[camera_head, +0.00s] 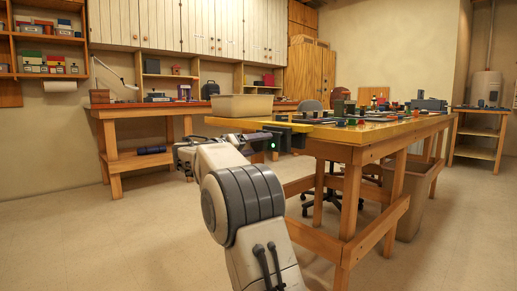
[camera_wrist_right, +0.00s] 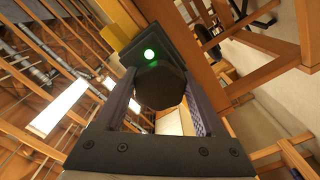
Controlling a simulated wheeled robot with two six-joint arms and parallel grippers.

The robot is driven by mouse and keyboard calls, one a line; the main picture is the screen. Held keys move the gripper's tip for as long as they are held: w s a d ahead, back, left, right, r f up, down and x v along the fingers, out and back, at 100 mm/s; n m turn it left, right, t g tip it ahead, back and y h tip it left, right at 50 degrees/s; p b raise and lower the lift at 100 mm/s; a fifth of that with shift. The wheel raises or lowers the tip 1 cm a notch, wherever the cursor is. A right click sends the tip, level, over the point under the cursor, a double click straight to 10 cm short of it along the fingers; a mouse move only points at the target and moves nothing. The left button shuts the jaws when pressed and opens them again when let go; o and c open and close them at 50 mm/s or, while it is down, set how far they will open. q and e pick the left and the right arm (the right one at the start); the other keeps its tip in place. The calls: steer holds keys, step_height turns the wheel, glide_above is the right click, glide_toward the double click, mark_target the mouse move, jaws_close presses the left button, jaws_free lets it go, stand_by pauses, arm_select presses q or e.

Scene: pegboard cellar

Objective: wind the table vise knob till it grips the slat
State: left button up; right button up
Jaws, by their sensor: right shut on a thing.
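The table vise (camera_head: 291,133) is a dark block on the near left corner of the wooden workbench, with a lit green lamp on it. Its dark, faceted knob (camera_wrist_right: 160,88) faces the right wrist camera, just under the lamp (camera_wrist_right: 149,54). My right gripper (camera_head: 258,141) is at the vise, its two fingers on either side of the knob and shut on it. A yellow piece (camera_wrist_right: 117,32), perhaps the slat, shows beside the vise in the wrist view. The gap between jaws and slat cannot be made out. My left gripper is out of view.
The workbench (camera_head: 365,153) carries a beige bin (camera_head: 240,106) and several small items. A swivel chair and a waste bin (camera_head: 416,190) stand under or beside it. A second bench (camera_head: 150,110) lines the back wall. The floor at left is clear.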

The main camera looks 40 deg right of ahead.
steer(key=shift+f, duration=0.1)
steer(key=o, duration=1.3)
steer(key=shift+o, duration=0.2)
steer(key=shift+a, duration=0.1)
steer(key=a+p, duration=0.3)
steer(key=a, duration=0.7)
steer(key=shift+s+a, duration=0.15)
steer(key=shift+s, duration=0.25)
